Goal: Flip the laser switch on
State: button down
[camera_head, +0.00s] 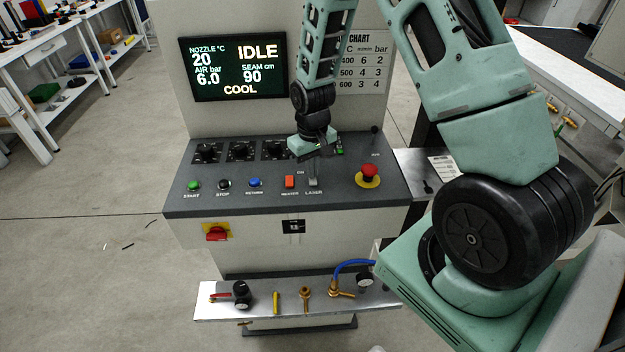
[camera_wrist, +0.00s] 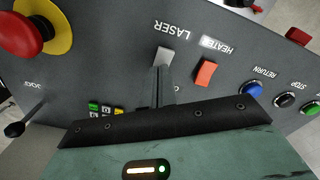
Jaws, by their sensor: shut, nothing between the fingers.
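The laser switch is a small grey rocker (camera_head: 313,182) labelled LASER on the sloped dark console (camera_head: 360,203), right of the orange heater switch (camera_head: 290,181). In the wrist view the laser switch (camera_wrist: 165,56) sits just beyond my fingertips, with the heater switch (camera_wrist: 205,73) beside it. My gripper (camera_head: 315,156) hangs over the console just behind the laser switch. Its fingers (camera_wrist: 161,72) are shut with nothing between them, and their tips overlap the switch's near edge in the wrist view. I cannot tell whether they touch it.
A red emergency stop (camera_head: 369,172) on a yellow base stands right of the switch. Green, black and blue buttons (camera_head: 254,184) lie to the left, with several knobs (camera_head: 240,150) behind. The display (camera_head: 233,67) reads IDLE. A shelf (camera_head: 262,302) with fittings is below.

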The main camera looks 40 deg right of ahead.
notch_tip(320, 180, up, 7)
jog(key=p, duration=0.5)
dwell(0.5)
dwell(0.4)
